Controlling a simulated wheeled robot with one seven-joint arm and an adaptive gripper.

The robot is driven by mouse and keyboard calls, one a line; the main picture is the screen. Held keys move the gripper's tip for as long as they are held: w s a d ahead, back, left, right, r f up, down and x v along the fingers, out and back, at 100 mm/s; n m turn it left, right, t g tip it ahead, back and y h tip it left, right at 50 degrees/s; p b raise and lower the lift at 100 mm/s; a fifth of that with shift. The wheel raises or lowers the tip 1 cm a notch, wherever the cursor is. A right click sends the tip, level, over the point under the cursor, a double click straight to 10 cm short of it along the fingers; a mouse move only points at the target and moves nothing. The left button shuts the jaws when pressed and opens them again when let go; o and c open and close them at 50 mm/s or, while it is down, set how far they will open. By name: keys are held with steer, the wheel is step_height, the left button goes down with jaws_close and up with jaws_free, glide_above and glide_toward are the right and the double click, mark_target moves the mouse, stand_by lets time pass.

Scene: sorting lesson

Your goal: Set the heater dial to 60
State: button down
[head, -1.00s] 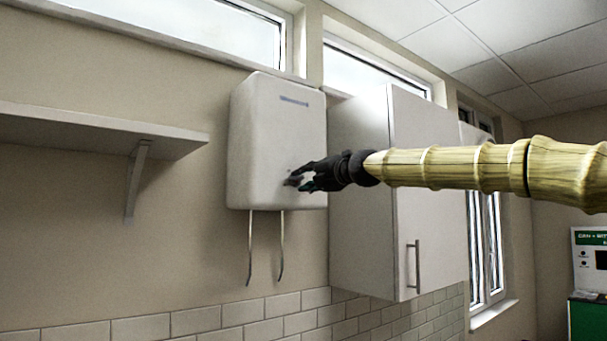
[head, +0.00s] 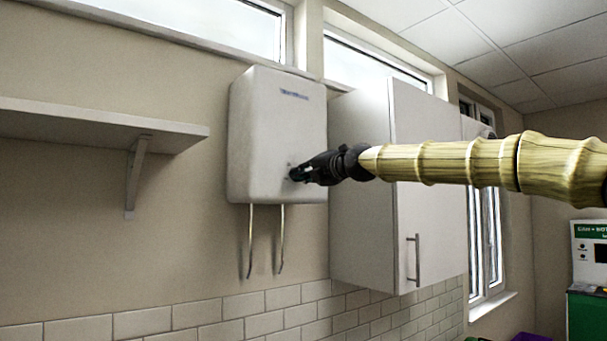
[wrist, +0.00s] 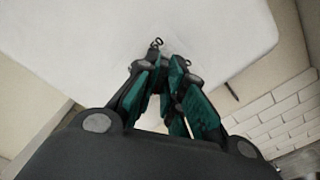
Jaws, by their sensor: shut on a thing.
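The heater (head: 270,130) is a white rounded box on the wall in the head view, with two metal pipes (head: 281,240) below it. My gripper (head: 296,174) is at the lower right of its front face. In the wrist view the teal-padded fingers of my gripper (wrist: 168,85) are close together against the white heater front (wrist: 190,25). They are shut on the dial, which they almost wholly hide.
A white wall cabinet (head: 430,180) with a bar handle hangs just right of the heater, close behind my arm. A grey shelf (head: 90,120) on a bracket is at the left. White tiles (head: 190,318) run along the wall below. A green and white machine (head: 588,290) stands far right.

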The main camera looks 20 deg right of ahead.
steer(key=shift+f+m, duration=0.1)
steer(key=shift+m, duration=0.2)
steer(key=n, duration=2.4)
steer(key=shift+a+n+p, duration=0.3)
steer(key=shift+n, duration=0.1)
stand_by(1.7)
stand_by(0.6)
